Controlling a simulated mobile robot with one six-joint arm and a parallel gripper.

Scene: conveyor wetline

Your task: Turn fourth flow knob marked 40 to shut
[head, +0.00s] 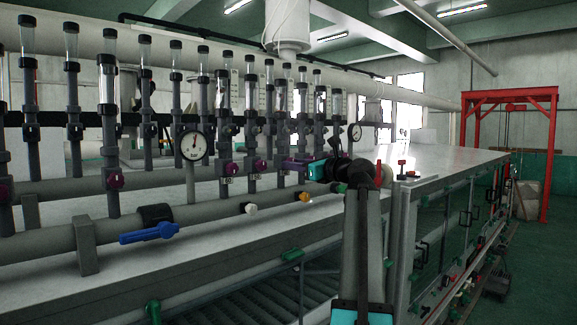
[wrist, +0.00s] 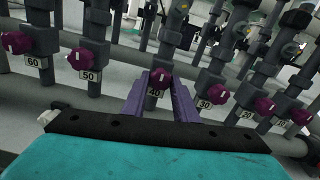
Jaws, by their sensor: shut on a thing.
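The knob marked 40 (wrist: 161,77) is purple with a pale pointer line and sits on a grey vertical pipe, its label just below. In the wrist view my gripper (wrist: 161,84) has its two purple fingers closed on either side of this knob. In the head view my gripper (head: 299,165) reaches the row of knobs from the right.
Knobs marked 50 (wrist: 81,59) and 60 (wrist: 17,43) stand to the left in the wrist view. Knobs marked 30 (wrist: 216,94) and 20 (wrist: 265,106) stand to the right. A pressure gauge (head: 194,146) and a blue-handled valve (head: 148,233) are near the pipes.

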